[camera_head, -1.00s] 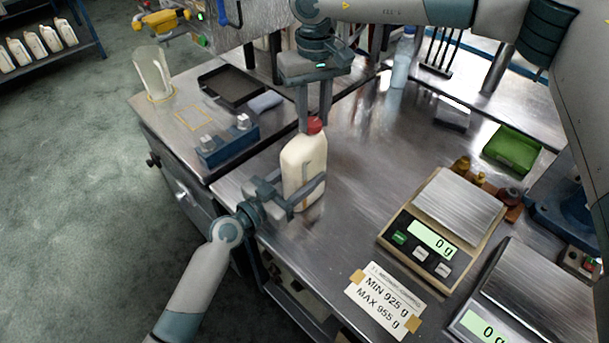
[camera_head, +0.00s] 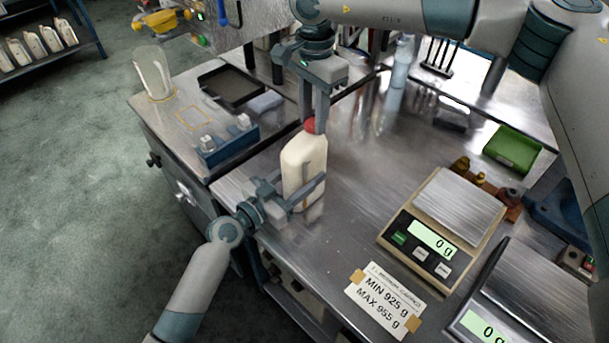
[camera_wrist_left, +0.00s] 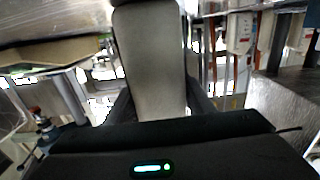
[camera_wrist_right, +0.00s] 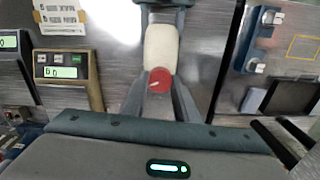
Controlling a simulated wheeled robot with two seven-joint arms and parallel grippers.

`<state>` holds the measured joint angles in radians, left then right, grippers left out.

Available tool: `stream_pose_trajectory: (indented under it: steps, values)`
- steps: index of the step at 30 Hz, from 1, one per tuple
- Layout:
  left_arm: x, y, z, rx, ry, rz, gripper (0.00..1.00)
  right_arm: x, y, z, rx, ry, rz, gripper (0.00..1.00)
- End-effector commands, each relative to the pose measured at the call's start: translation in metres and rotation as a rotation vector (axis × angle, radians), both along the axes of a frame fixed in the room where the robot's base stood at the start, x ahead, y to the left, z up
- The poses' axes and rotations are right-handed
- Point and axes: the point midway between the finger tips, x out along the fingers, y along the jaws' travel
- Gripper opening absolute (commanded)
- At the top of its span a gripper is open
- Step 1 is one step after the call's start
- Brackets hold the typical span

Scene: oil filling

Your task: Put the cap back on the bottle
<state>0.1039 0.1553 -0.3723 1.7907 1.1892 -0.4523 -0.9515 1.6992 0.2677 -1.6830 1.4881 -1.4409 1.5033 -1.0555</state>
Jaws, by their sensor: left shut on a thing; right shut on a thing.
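A cream bottle (camera_head: 303,165) stands upright at the left edge of the steel table. My left gripper (camera_head: 304,192) is shut around its body from the side. The bottle also fills the middle of the left wrist view (camera_wrist_left: 150,60). A red cap (camera_head: 310,126) sits at the bottle's mouth; whether it is fully seated I cannot tell. My right gripper (camera_head: 314,122) points down from above and is shut on the cap. In the right wrist view the cap (camera_wrist_right: 160,79) lies between the fingertips, with the bottle (camera_wrist_right: 161,48) beyond it.
Two scales, one beige (camera_head: 420,250) and one grey (camera_head: 480,325), stand at the right. A label card (camera_head: 385,300) lies in front. A blue block (camera_head: 227,145) and a black tray (camera_head: 232,86) sit at the left.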

Motion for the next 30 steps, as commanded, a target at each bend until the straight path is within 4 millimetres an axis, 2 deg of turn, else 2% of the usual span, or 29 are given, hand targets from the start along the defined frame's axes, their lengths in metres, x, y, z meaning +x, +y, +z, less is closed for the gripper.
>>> stream_pose_trajectory:
  steps: [30]
  values:
    - [0.0001,0.0008,-0.0011,0.001,0.001,0.001,0.00,0.0000,0.0004,-0.0012,0.000,0.002,-1.566,0.00]
